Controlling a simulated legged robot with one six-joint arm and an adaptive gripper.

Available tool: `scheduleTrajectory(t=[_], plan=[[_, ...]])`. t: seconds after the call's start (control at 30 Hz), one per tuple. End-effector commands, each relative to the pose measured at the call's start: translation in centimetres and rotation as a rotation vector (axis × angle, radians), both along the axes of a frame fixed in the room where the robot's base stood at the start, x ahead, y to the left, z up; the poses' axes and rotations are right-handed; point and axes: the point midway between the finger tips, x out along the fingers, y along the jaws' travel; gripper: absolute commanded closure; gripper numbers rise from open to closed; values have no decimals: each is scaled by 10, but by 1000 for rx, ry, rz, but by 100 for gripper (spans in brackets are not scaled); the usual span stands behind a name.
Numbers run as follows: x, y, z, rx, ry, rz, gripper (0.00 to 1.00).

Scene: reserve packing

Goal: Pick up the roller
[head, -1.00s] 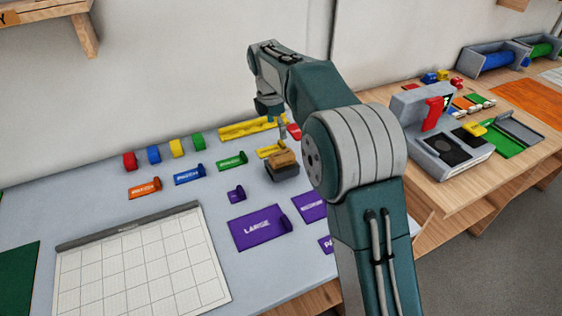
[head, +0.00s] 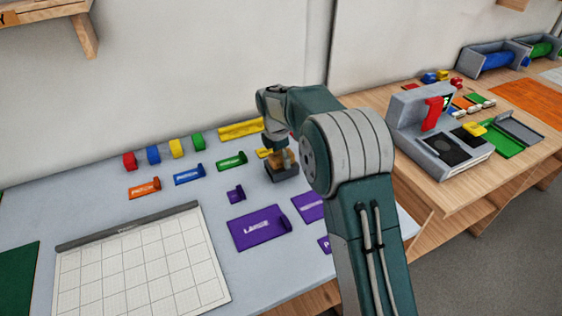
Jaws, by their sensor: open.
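A tan, wooden-looking piece on a dark grey block (head: 283,174) stands near the back right of the grey-topped table; it appears to be the roller (head: 287,159), but its shape is partly covered. My gripper (head: 279,153) points down right at this tan piece, close over or around it. It is open, and its fingers are small and partly hidden, so I cannot tell whether they touch the piece.
A yellow strip (head: 240,129) lies behind, near the wall. Green (head: 232,161), blue (head: 189,174) and purple (head: 260,227) labelled holders lie around it. A white gridded board (head: 140,265) lies at the front left. A grey machine (head: 437,140) stands on the wooden table at right.

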Motion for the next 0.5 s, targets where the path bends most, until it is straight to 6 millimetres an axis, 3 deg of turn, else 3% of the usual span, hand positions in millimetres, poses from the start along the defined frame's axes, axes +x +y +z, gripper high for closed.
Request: scheduleTrajectory(t=[0.1,0.3,0.5], plan=[[0,0,0,0,0,0,0],[0,0,1,0,0,0,88],[0,0,0,0,0,0,88]])
